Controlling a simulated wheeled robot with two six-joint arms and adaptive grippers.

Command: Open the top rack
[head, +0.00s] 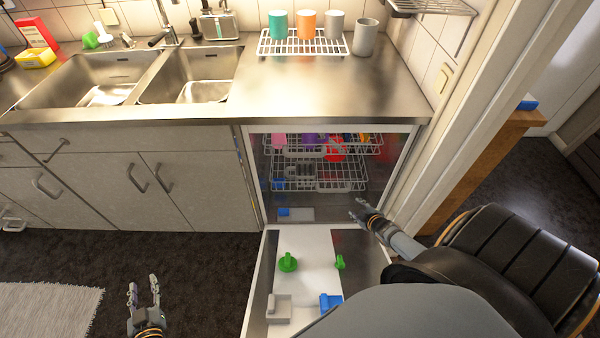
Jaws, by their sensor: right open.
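The dishwasher (392,190) stands open under the counter, with its door (305,255) folded down. The top rack (375,148) is a white wire rack inside the cavity; pink, purple and red items sit in it. The lower rack (290,182) is also inside, below it. My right gripper (355,208) is open in front of the cavity's right side, lower than the top rack and apart from it. My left gripper (143,285) is open and empty over the dark floor, left of the door.
Green, grey and blue parts sit on the lowered door's inner face. A steel counter (290,95) with sinks lies above. A drying rack (285,50) on it holds several cups. A white door frame (480,125) stands close on the right. The floor at left is clear except for a rug (50,310).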

